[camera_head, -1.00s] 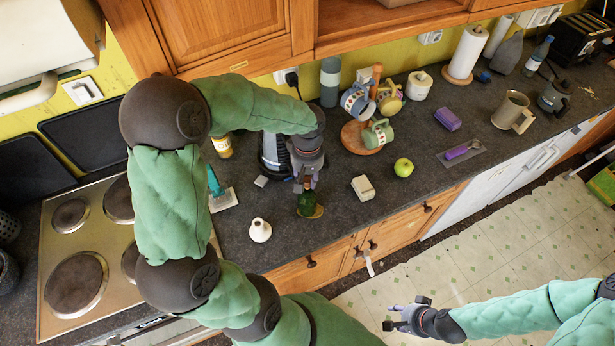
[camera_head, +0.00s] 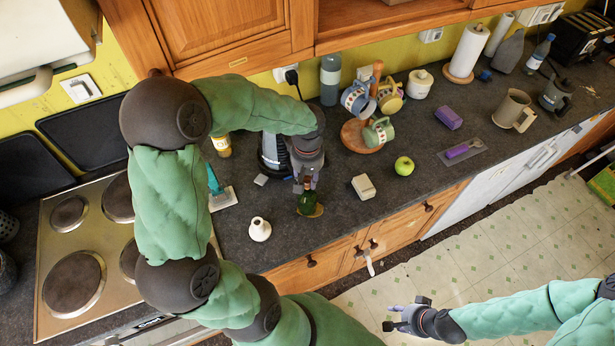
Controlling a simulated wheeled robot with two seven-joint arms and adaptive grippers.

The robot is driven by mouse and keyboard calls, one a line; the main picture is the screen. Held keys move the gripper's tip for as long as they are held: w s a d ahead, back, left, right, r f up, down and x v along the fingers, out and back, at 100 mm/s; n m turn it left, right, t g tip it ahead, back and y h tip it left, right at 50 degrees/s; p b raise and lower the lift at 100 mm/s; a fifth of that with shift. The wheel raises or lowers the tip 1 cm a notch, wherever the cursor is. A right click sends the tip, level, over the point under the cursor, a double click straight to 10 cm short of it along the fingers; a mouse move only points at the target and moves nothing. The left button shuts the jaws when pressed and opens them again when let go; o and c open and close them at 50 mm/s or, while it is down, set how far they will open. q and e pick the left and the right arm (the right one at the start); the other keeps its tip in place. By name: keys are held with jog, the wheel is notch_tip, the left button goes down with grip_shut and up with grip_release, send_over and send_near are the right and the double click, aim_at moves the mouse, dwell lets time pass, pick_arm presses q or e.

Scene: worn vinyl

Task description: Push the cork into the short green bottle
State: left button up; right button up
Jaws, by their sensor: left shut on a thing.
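My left gripper (camera_head: 304,186) points down at the bottle's neck. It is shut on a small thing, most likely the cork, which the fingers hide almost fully. I cannot tell whether the cork is seated in the mouth or just above it. My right gripper (camera_head: 398,316) is low at the right, over the floor in front of the counter, with its fingers apart and empty.
A whitish block (camera_head: 363,187) and a green apple (camera_head: 404,166) lie to the right. The hob (camera_head: 75,235) is at far left.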

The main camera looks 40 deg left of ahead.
pick_arm(q)
jog(key=shift+f+b, duration=0.8)
jog(key=shift+f, duration=0.15)
dwell(0.4)
jog(key=o, duration=0.9)
jog(key=shift+o, duration=0.5)
jog(key=shift+o, duration=1.2)
jog(key=shift+r+p, duration=1.5)
jog(key=shift+r, duration=0.8)
notch_tip(320, 180, up, 12)
